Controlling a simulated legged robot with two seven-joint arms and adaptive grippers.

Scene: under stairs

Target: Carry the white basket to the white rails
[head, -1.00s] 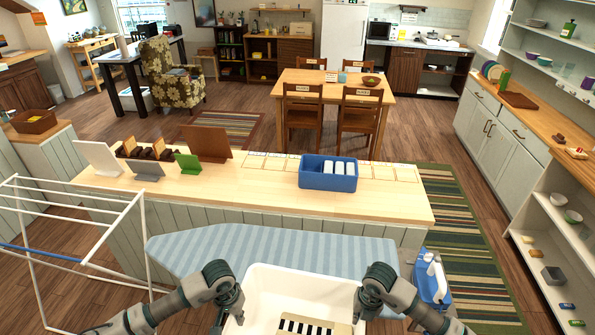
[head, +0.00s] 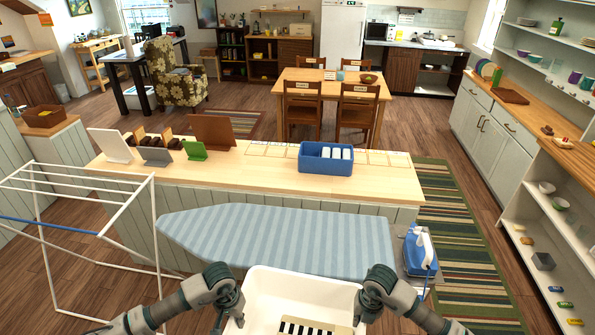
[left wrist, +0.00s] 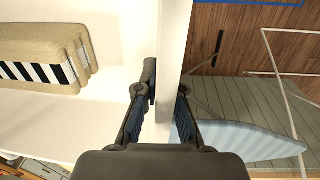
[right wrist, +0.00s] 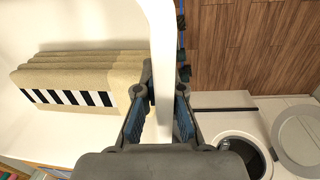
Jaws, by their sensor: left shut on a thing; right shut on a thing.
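The white basket (head: 290,282) is in front of me at the bottom of the head view, partly cut off by the frame. A folded beige cloth with a black-and-white striped band (head: 305,327) lies inside it. My left gripper (left wrist: 158,100) is shut on the basket's left rim (left wrist: 176,40). My right gripper (right wrist: 162,100) is shut on the right rim (right wrist: 160,35). The white rails (head: 100,178) are a drying rack at the left of the head view, with one blue bar. The basket is to the right of the rack and apart from it.
A blue striped ironing board (head: 280,240) stands just beyond the basket, with a blue-and-white iron (head: 420,250) at its right end. Behind it is a wooden-topped counter (head: 250,180) holding a blue bin (head: 326,158). Wooden floor shows around the rack.

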